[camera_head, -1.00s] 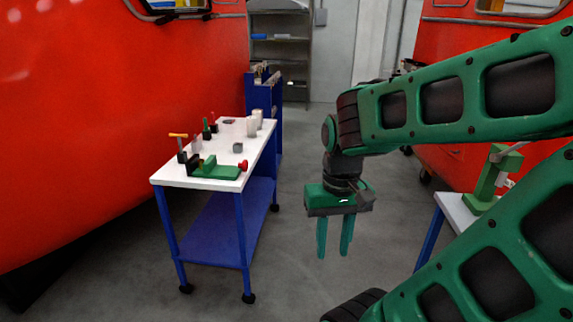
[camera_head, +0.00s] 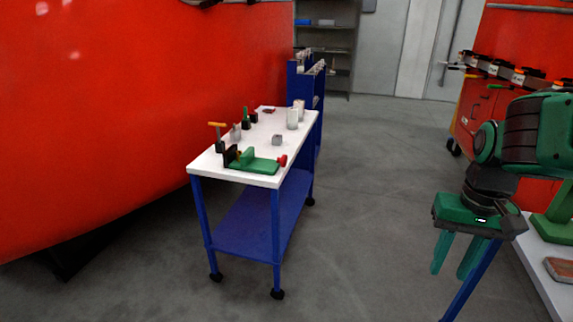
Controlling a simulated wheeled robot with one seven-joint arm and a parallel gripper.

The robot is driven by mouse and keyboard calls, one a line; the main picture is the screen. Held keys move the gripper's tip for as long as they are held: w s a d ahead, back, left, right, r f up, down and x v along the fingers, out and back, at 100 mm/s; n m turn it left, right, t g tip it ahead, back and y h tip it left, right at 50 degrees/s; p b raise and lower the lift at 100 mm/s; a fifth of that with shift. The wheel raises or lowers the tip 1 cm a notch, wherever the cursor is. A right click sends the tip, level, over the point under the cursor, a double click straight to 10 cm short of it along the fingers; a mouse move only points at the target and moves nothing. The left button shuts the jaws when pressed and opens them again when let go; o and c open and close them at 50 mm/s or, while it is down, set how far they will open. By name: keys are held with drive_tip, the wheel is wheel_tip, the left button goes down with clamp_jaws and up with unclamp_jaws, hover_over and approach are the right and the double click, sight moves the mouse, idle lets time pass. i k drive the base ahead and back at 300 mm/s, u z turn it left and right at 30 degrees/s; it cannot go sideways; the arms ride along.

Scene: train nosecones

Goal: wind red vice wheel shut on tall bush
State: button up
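The green vice (camera_head: 251,163) sits at the near end of the white-topped blue cart (camera_head: 205,168). Its red wheel (camera_head: 282,160) is on the vice's right end. Two pale upright cylinders stand toward the cart's right rear edge, a taller one (camera_head: 293,118) and one beside it (camera_head: 299,105); I cannot tell which one is the tall bush. A small grey block (camera_head: 277,140) lies behind the vice. Whether anything is between the vice jaws is too small to tell. My gripper (camera_head: 455,258) hangs pointing down at the right, far from the cart; its green fingers are apart and empty.
A second bench (camera_head: 540,268) at the right edge carries a green tool and a brownish block (camera_head: 560,268). A red train body (camera_head: 130,110) fills the left. Grey floor (camera_head: 365,190) lies clear between the cart and my arm.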

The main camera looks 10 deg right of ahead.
sight(283, 160)
drive_tip(key=z, duration=0.05)
drive_tip(key=i, duration=1)
drive_tip(key=u, duration=0.05)
